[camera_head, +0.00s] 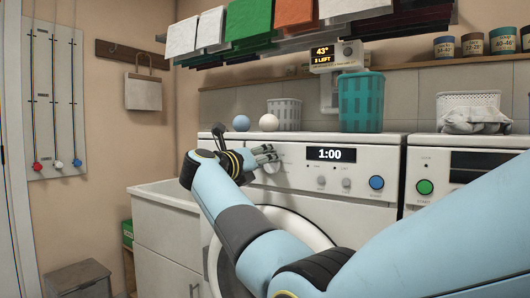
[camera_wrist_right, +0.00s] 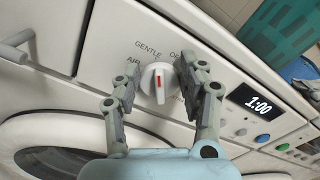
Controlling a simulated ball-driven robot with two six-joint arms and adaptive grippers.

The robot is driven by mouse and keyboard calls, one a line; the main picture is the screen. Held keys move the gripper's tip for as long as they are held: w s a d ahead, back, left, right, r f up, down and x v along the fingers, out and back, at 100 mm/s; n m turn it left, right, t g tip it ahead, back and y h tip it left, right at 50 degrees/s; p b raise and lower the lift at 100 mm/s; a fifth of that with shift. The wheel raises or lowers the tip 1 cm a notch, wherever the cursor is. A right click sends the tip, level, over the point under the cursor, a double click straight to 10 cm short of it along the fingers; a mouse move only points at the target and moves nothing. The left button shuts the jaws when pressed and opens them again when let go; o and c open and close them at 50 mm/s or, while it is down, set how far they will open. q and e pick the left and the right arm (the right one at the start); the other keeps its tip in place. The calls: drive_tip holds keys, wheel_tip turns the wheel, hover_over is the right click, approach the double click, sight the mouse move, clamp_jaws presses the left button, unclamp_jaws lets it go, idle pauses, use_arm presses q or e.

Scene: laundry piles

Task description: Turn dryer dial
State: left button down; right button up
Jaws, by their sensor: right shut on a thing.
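The labels GENTLE and AIR show beside the dial; another label is partly hidden by a finger. My right gripper (camera_wrist_right: 158,78) is shut on the dial, with one finger on each side. In the head view my right gripper (camera_head: 264,155) is at the panel's left part. The display (camera_head: 331,154) reads 1:00. My left gripper is not in view.
Small knobs and a blue button (camera_head: 376,182) sit right of the dial. A teal basket (camera_head: 361,102), a white basket (camera_head: 285,113) and two balls stand on top. A second machine (camera_head: 468,151) is at right, a white sink cabinet (camera_head: 165,240) at left.

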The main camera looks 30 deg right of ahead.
drive_tip(key=shift+w+a+n+p, duration=0.1)
drive_tip(key=shift+n+p, duration=0.25)
drive_tip(key=shift+n, duration=0.15)
drive_tip(key=shift+f, duration=0.15)
drive_tip(key=o, duration=1.2)
drive_tip(key=shift+w+a, duration=0.1)
drive_tip(key=v, duration=0.7)
drive_tip(key=shift+a, duration=0.15)
